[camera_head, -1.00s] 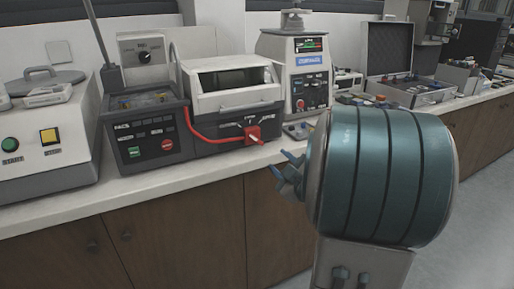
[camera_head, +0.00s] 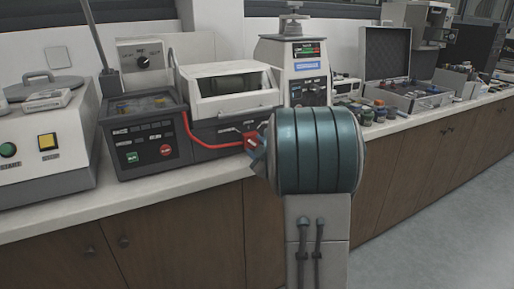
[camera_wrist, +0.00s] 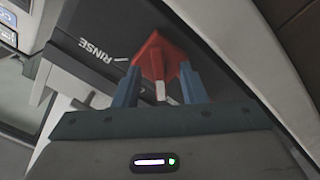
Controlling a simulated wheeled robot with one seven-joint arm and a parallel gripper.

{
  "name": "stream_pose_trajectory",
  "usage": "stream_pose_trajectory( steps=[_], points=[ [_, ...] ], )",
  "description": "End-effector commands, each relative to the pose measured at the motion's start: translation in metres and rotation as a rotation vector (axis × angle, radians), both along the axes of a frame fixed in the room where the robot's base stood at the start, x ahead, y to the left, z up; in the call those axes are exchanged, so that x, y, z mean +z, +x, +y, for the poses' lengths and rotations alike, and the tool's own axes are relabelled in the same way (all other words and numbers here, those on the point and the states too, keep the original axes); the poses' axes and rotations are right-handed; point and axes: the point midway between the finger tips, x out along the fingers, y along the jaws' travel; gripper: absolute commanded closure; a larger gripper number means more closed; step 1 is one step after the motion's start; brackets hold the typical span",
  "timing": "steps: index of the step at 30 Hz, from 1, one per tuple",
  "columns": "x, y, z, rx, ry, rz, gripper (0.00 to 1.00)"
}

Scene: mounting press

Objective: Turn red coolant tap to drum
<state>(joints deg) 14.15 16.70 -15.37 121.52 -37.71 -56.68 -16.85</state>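The red coolant tap (camera_head: 250,138) is on the front of the grey machine with the white lid (camera_head: 230,90). A red hose runs to it from the left. In the wrist view the tap (camera_wrist: 158,52) is a red block with a white-marked lever pointing down toward my gripper. The label RINSE (camera_wrist: 96,48) and a tick mark are left of it; no drum label is readable. My gripper (camera_wrist: 158,78) is at the tap, its two blue fingers apart, one on each side of the lever. Whether they touch the tap is unclear. In the head view my wrist partly hides the fingers.
A control unit (camera_head: 150,135) with green and red buttons stands left of the machine. A white press unit (camera_head: 305,70) stands behind right. Small jars (camera_head: 375,112) and an open case (camera_head: 412,95) are farther right. The counter's front edge (camera_head: 190,183) runs below my gripper.

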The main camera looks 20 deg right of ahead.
Motion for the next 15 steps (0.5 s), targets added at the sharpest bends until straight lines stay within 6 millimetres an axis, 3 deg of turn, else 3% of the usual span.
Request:
stream_pose_trajectory(
  steps=[4, 8, 9, 15],
  points=[
    [0.0, -0.0001, 0.0, 0.0, 0.0, 0.0, 0.62],
    [0.0, -0.0003, 0.0, 0.0, 0.0, 0.0, 0.96],
    [-0.0001, -0.0003, -0.0001, 0.0, 0.0, 0.0, 1.0],
    [-0.0003, -0.0005, 0.0, 0.0, 0.005, 0.0, 1.0]
  ],
)
